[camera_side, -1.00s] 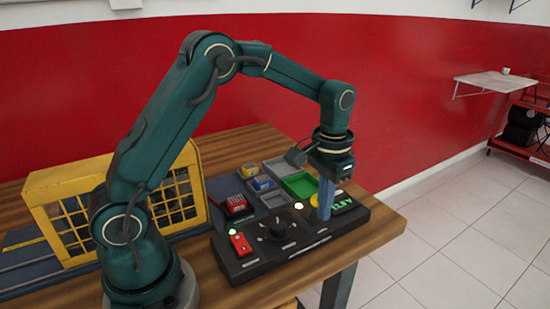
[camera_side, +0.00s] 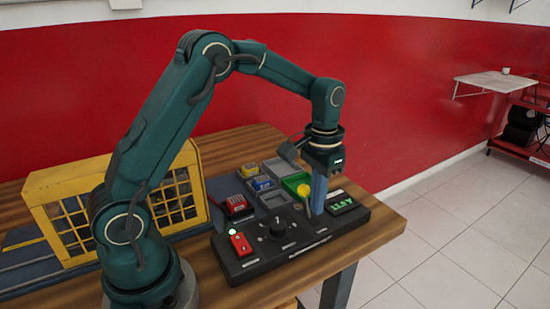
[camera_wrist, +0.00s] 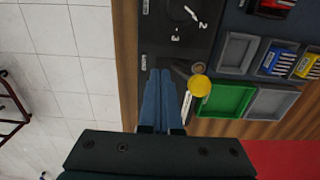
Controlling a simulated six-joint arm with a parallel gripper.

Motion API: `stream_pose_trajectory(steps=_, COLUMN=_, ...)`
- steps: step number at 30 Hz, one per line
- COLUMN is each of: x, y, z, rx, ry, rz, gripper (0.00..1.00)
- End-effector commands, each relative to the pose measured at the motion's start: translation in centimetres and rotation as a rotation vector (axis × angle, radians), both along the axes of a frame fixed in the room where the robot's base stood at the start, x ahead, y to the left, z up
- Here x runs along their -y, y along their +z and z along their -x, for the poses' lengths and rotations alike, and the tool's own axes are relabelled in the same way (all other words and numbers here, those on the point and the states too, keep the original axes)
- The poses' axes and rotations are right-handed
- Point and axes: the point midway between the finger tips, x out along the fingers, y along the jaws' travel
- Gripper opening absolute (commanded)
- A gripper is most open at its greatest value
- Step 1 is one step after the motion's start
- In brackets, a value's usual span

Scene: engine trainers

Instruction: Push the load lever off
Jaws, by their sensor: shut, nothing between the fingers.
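The load lever has a round yellow knob (camera_side: 303,188) on a dark stem and stands on the black control panel (camera_side: 262,266). The knob also shows in the wrist view (camera_wrist: 199,85), just right of the fingers. My gripper (camera_side: 317,212) points down over the panel with its blue fingers shut and empty. Its fingertips are low, right beside the lever on its right in the side view. In the wrist view my shut gripper (camera_wrist: 162,75) is left of the knob. The fingers partly hide the lever stem, so I cannot tell whether they touch it.
The panel also carries a black dial (camera_side: 278,229), a red switch (camera_side: 240,244) with a lit green lamp, and a display with green text (camera_side: 341,202). Behind it are a green tray (camera_side: 292,183), grey trays, and a red box (camera_side: 236,205). A yellow cage (camera_side: 80,220) stands left.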

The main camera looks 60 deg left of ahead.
Motion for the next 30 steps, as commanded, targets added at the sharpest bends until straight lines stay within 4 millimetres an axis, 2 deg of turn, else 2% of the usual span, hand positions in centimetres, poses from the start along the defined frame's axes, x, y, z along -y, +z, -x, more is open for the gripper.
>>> stream_pose_trajectory(steps=10, x=0.8, y=0.4, z=-0.1, rx=0.004, ry=0.000, rz=0.000, gripper=0.00)
stream_pose_trajectory(steps=30, x=0.8, y=5.5, z=-0.1, rx=0.004, ry=0.000, rz=0.000, gripper=0.00)
